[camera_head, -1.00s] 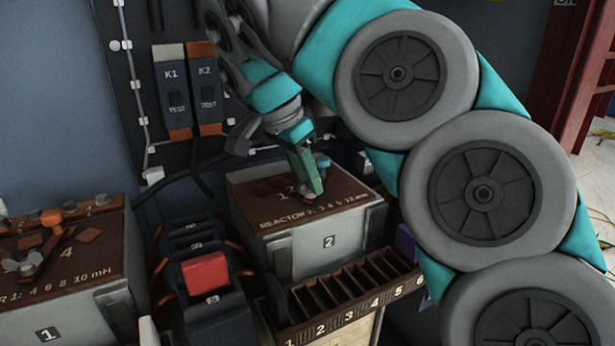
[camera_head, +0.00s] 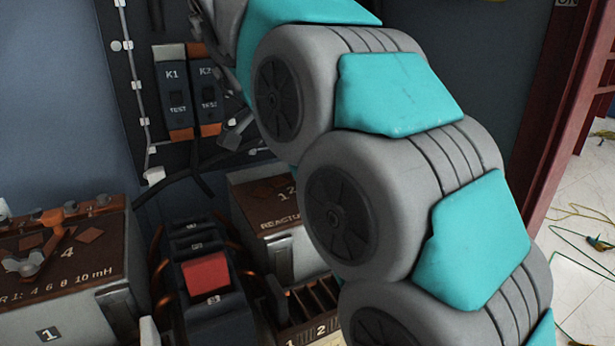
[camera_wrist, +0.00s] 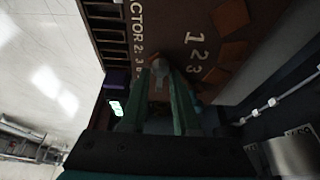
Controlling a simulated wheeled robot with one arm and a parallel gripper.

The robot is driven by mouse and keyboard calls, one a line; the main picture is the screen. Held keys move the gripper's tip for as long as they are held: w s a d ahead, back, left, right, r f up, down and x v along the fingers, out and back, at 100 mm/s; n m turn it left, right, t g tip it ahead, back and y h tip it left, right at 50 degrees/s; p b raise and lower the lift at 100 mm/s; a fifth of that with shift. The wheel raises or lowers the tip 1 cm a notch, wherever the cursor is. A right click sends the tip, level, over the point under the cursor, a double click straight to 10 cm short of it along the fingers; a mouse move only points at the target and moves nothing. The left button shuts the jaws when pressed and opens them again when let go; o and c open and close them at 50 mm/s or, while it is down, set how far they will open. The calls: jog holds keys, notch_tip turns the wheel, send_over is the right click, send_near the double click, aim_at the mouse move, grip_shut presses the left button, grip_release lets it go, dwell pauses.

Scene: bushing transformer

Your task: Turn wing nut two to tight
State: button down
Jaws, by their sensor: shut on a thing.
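The reactor box marked 2 (camera_head: 290,258) stands in the middle of the head view, its right part hidden behind my arm. Its brown top (camera_wrist: 222,62) fills the upper part of the wrist view, with "REACTOR 2" lettering and the numbers 1, 2, 3. A greyish wing nut (camera_wrist: 159,69) sits near the lettering, between the tips of my gripper's green fingers. My gripper (camera_wrist: 162,80) is shut on the wing nut, though the contact is dim and partly covered by the fingers. In the head view, the gripper and this nut are hidden by my arm.
Reactor box 1 (camera_head: 60,325), with its own wing nut (camera_head: 22,266), stands at the left. A dark device with a red block (camera_head: 206,274) is between the boxes. A slotted tray (camera_head: 312,310) lies in front of box 2. K1 and K2 modules (camera_head: 174,90) hang behind.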

dwell(0.5)
jog(key=c, duration=1)
grip_release()
jog(key=shift+o, duration=0.2)
jog(key=shift+s+n+t+y, duration=0.1)
jog(key=shift+n+t+y, duration=0.35)
jog(key=shift+n, duration=1.15)
jog(key=shift+d+n+t+y, duration=0.2)
jog(key=shift+n+t+y, duration=0.25)
jog(key=shift+n, duration=1.35)
jog(key=shift+s+a+r, duration=0.1)
jog(key=shift+r, duration=0.15)
jog(key=shift+v, duration=3.55)
